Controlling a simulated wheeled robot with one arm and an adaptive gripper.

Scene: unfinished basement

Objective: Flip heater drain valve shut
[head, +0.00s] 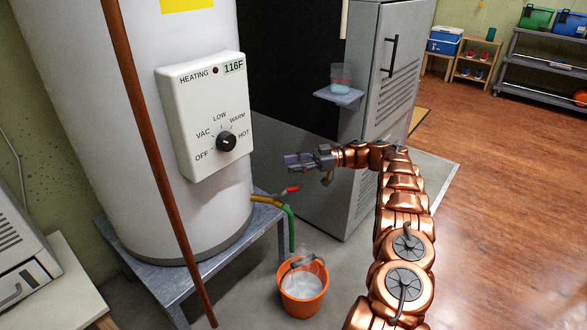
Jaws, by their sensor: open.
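The white water heater (80,60) stands on a grey metal stand (175,275) at the left. Its drain valve (266,199) is a brass spout low on the tank's right side, with a red lever handle (291,190) pointing right. A green hose (291,230) runs from the spout down toward an orange bucket (302,305) on the floor. Something clear and whitish shows in the bucket. My gripper (297,160) is open and empty, pointing left, above the red handle in the picture and apart from it.
A control box (205,120) on the tank reads 116F, its dial knob (226,141) near HOT. A copper pipe (150,140) slants in front of the tank. A grey cabinet (385,90) and a small shelf with a cup (340,78) stand behind my arm. Open wood floor lies right.

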